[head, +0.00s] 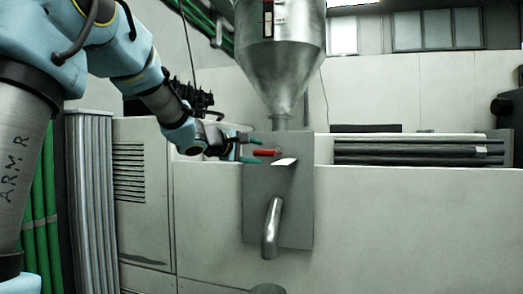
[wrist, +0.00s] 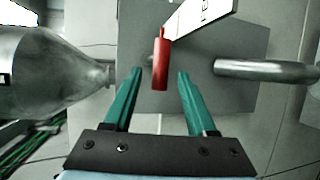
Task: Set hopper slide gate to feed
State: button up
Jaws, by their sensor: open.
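The hopper (head: 281,62) is a metal cone standing above a grey panel (head: 292,221). In the wrist view the hopper (wrist: 50,72) lies at the left. The slide gate's red handle (head: 266,152) sticks out from the panel beside a white plate (head: 286,161). In the wrist view the red handle (wrist: 160,62) shows between the fingers, with the lettered white plate (wrist: 205,14) above it, partly cut off. My gripper (head: 250,150) is open, its two green fingers on either side of the handle. In the wrist view my gripper (wrist: 160,73) shows gaps on both sides of the handle.
A bent metal pipe (head: 271,228) comes out of the panel below the handle; it also shows in the wrist view (wrist: 266,70). A pale machine housing (head: 410,225) surrounds the panel. Dark bars (head: 415,152) lie at the right. Green tubes (head: 40,215) stand at the left.

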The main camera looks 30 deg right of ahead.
aim_at(259, 153)
jog(key=shift+p+x, duration=0.4)
jog(key=shift+x, duration=1.3)
grip_shut()
jog(key=shift+f, duration=0.1)
